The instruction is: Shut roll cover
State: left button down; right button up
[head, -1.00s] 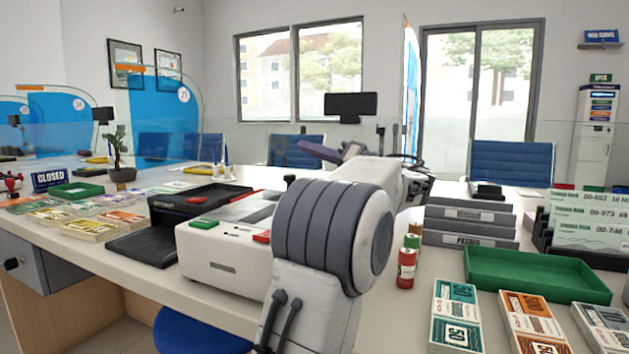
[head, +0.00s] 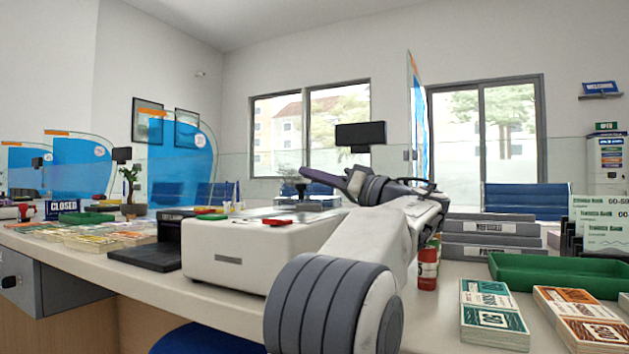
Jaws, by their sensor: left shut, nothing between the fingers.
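A white machine (head: 245,258) stands on the counter left of my arm, with a red piece and a green piece on its top. A low grey part with a dark knob (head: 302,189) shows behind its top edge. I cannot tell for certain which part is the roll cover or whether it stands open; my arm hides the machine's right side. My left gripper (head: 322,180) points left above the machine's back right, shut and empty. It appears apart from the machine, but the depth is hard to judge. My right gripper is not in view.
A black tray-like device (head: 148,257) lies left of the machine. Right of my arm are a red roll (head: 428,272), grey binders (head: 490,238), a green tray (head: 545,272) and banknote bundles (head: 493,313). Glass screens and a dark monitor (head: 360,134) stand behind.

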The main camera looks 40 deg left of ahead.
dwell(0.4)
pick_arm(q)
notch_tip(320, 180, up, 5)
jog(key=p, duration=0.3)
jog(key=shift+a+f+p, duration=0.1)
jog(key=shift+a+p, duration=0.05)
jog(key=shift+p, duration=0.2)
jog(key=w+f+p+v, duration=0.1)
jog(key=v, duration=0.9)
jog(key=shift+p, duration=0.35)
jog(key=shift+w+a+f, duration=0.1)
